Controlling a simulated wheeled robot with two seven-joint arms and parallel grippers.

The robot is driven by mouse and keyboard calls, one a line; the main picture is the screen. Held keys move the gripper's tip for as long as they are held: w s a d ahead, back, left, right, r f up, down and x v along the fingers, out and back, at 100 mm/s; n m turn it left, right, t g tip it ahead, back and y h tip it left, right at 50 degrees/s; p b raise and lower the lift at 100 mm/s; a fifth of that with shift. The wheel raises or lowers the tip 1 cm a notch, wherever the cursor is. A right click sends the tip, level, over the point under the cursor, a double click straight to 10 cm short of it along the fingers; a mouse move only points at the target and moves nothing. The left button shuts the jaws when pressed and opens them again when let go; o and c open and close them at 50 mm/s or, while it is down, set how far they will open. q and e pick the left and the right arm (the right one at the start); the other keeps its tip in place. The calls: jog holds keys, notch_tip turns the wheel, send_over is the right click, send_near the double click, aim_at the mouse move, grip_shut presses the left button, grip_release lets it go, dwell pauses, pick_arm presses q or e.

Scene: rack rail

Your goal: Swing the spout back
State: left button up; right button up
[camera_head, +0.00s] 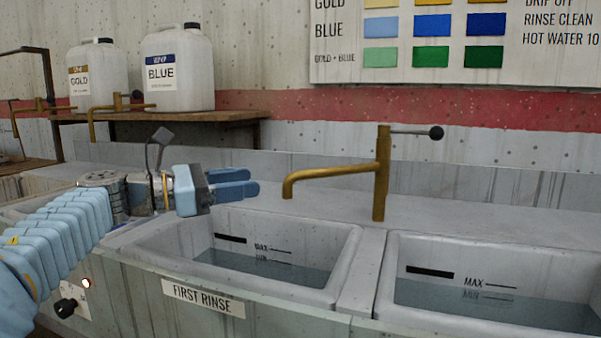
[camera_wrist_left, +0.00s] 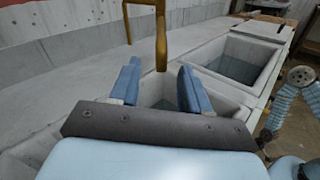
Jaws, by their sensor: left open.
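The brass tap has an upright post (camera_head: 382,175) behind the divider between two basins. Its spout (camera_head: 335,172) points left in the head view, with its bent tip over the back of the left basin. A lever with a black knob (camera_head: 436,133) sticks out right from the top. My left gripper (camera_head: 238,181) is open and empty, left of the spout tip, its fingers pointing right. In the left wrist view, the spout (camera_wrist_left: 161,45) hangs ahead, between the open fingers (camera_wrist_left: 160,77) in the picture, with no contact visible. My right gripper is not seen.
The left basin (camera_head: 350,262) is labelled FIRST RINSE and holds water. The right basin (camera_head: 380,290) holds water too. White jugs marked GOLD (camera_head: 98,80) and BLUE (camera_head: 178,70) stand on a wooden shelf behind, near other brass taps.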

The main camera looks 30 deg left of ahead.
aim_at(300, 176)
pick_arm(q)
jog(key=x, duration=1.2)
jog(key=shift+w+d+p, duration=0.25)
jog(key=shift+d+p, duration=0.05)
jog(key=shift+p, duration=0.05)
grip_shut()
